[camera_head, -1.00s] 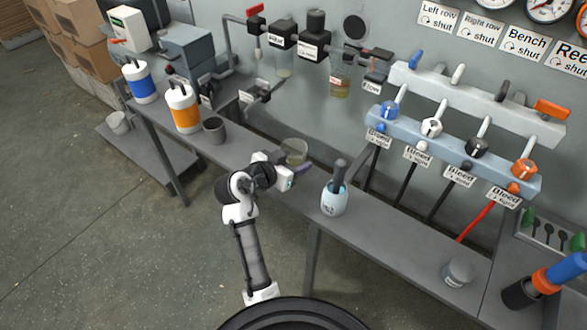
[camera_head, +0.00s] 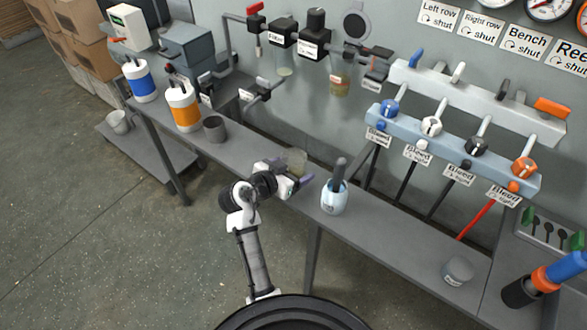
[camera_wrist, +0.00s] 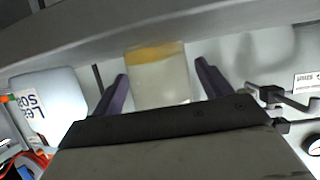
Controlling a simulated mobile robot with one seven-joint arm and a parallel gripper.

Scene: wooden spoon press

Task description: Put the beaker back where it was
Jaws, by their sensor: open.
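The beaker (camera_head: 296,160) is a clear cup with some yellowish liquid, standing on the grey bench just past my gripper in the head view. In the wrist view the beaker (camera_wrist: 160,78) shows between the two purple fingers. My gripper (camera_head: 297,183) is low over the bench, partly in front of the beaker. Its fingers (camera_wrist: 157,84) are open, with a gap visible on each side of the beaker. The beaker's lower part is hidden by my gripper in the head view.
A light blue pot (camera_head: 334,199) with a dark handle stands close to the right of my gripper. A grey cup (camera_head: 214,129) and an orange-banded jug (camera_head: 184,106) stand to the left. Valve fittings (camera_head: 340,82) hang on the wall behind.

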